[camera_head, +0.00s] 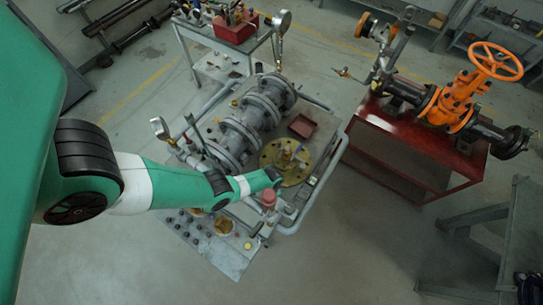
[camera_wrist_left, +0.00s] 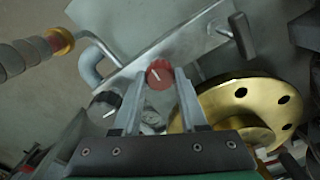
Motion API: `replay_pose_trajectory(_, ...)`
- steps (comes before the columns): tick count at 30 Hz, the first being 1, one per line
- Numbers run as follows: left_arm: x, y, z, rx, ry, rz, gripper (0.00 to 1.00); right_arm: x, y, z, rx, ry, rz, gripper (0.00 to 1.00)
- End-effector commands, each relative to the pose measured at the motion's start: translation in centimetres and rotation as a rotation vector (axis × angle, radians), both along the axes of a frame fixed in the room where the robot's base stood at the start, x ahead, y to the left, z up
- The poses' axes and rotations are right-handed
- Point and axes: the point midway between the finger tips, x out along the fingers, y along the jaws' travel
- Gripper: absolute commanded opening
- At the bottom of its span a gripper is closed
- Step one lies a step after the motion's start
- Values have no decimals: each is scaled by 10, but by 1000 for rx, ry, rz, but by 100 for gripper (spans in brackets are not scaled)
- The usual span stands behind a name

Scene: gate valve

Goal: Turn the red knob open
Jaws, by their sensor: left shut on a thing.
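The red knob (camera_wrist_left: 160,73) shows in the left wrist view on a grey panel (camera_wrist_left: 196,35). It is round, with a white pointer line slanting from upper left to lower right. The fingertips of my left gripper (camera_wrist_left: 160,78) are on either side of the knob and shut on it. My right gripper is in neither view.
A black knob (camera_wrist_left: 103,105) sits left of the red one. A gold flange (camera_wrist_left: 235,97) lies close on the right, and a grey handle bends up at the left. In the head view, an orange gate valve (camera_head: 456,100) stands on a red stand (camera_head: 405,150) at the right.

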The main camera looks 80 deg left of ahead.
Motion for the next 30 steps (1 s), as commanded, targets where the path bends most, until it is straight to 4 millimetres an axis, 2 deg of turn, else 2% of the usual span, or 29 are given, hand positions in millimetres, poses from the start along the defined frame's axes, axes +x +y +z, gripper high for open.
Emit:
replay_pose_trajectory(19,0,0,-1,0,-1,60,0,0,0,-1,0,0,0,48)
replay_pose_trajectory(20,0,0,-1,0,-1,60,47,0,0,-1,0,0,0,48)
replay_pose_trajectory(21,0,0,-1,0,-1,60,55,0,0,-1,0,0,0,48)
replay_pose_trajectory(24,0,0,-1,0,-1,59,72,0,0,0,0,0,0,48)
replay_pose_trajectory(30,0,0,0,0,0,58,72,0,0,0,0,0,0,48)
